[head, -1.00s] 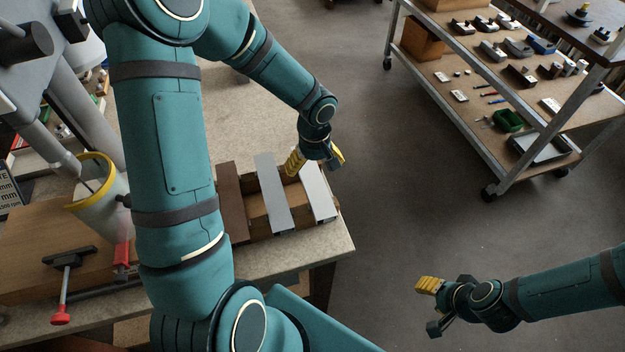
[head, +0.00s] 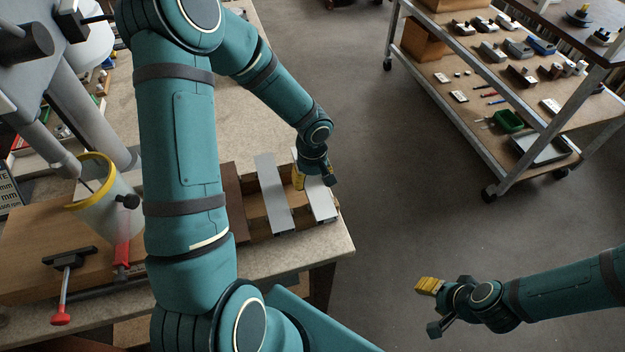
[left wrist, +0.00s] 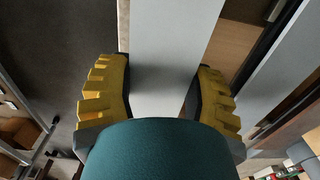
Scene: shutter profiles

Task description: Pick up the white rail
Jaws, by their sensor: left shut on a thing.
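The white rail (head: 321,205) lies at the right end of a row of rails on the bench, across a wooden holder. In the left wrist view the white rail (left wrist: 172,45) runs between the two yellow-ridged fingers. My left gripper (head: 315,182) is at the rail's far half and is shut on it, with one finger along each side; it also shows in the left wrist view (left wrist: 165,92). The rail still looks level with its neighbours. My right gripper (head: 434,306) is open and empty over the floor at the lower right.
A grey rail (head: 272,192) and a brown rail (head: 233,200) lie to the left of the white one. A yellow-rimmed bucket (head: 118,215) and a red-handled clamp (head: 63,290) are further left. A cart (head: 470,92) with small parts stands back right; floor between is clear.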

